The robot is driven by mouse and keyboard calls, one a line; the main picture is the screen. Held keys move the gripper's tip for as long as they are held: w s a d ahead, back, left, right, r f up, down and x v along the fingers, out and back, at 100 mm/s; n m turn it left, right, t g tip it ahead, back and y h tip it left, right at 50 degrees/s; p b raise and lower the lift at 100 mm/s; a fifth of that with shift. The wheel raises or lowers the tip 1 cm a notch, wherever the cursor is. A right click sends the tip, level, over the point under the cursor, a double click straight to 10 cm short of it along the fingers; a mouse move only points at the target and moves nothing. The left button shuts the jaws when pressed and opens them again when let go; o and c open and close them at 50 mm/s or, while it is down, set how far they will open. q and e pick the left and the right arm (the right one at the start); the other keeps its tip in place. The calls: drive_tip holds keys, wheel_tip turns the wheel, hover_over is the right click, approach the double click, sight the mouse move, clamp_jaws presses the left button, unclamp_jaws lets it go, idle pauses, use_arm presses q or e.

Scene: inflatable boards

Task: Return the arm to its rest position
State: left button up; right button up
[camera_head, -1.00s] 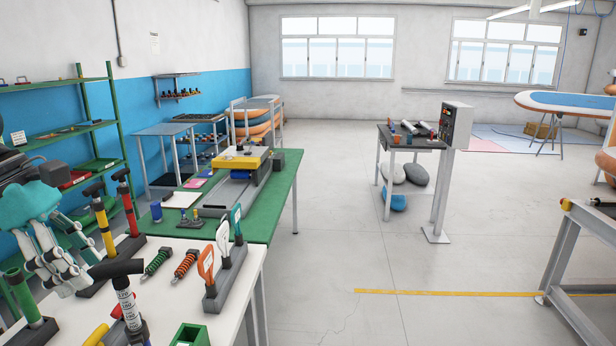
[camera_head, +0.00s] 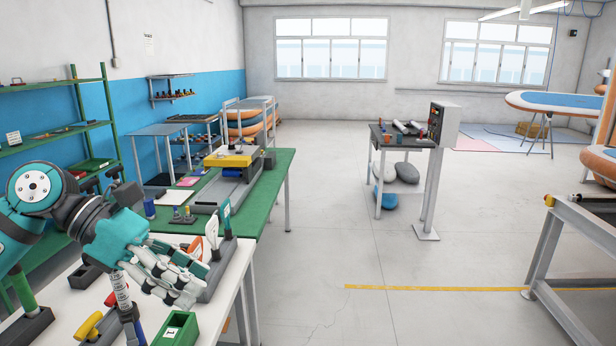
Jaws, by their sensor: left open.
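My left gripper (camera_head: 172,278) is in the lower left of the head view, above the white table (camera_head: 80,312). Its grey fingers are apart and point down and to the right, with nothing seen between them. My teal left arm comes in from the left edge. The fingers overlap, in the picture, the dark holder (camera_head: 219,265) with white and teal handled tools. Part of that holder and much of the tabletop are hidden behind the arm and gripper. My right gripper does not show.
A green box (camera_head: 176,330) and yellow-handled tool (camera_head: 87,326) are at the table's front. A green workbench (camera_head: 268,185) with a yellow-topped machine (camera_head: 232,157) stands beyond. Green shelves (camera_head: 62,133) line the left wall. Open floor (camera_head: 370,260) lies to the right.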

use_arm(q)
drive_tip(key=w+d+r+n+t+h, duration=0.2)
drive_tip(key=d+r+n+t+h, duration=0.2)
drive_tip(key=d+n+t+h, duration=0.5)
drive_tip(key=w+a+f+n+t+y, duration=0.2)
drive_tip(key=a+f+n+t+y, duration=0.3)
drive_tip(key=f+n+y, duration=0.85)
drive_tip(key=w+a+f+n+t+y, duration=0.3)
drive_tip(key=a+f+n, duration=0.35)
drive_tip(key=n, duration=1.35)
drive_tip(key=s+a+f+n+g+y, duration=0.2)
drive_tip(key=s+f+n+g+y, duration=0.4)
drive_tip(key=s+f, duration=0.7)
drive_tip(key=s+f+n+g+h, duration=0.1)
drive_tip(key=s+f+g+h, duration=0.2)
drive_tip(key=s+f+g, duration=0.75)
drive_tip(key=s+f+t, duration=0.1)
drive_tip(key=s+f, duration=0.2)
drive_tip(key=f, duration=1.1)
drive_tip(key=s+f+t, duration=0.1)
drive_tip(key=s+f, duration=0.2)
drive_tip(key=f, duration=1)
drive_tip(key=s+a+f+g, duration=0.1)
drive_tip(key=s+a+f, duration=0.1)
drive_tip(key=s+f, duration=1.3)
drive_tip(key=shift+s+a+g, duration=0.2)
drive_tip(key=shift+s+g, duration=0.15)
drive_tip(key=shift+s, duration=0.05)
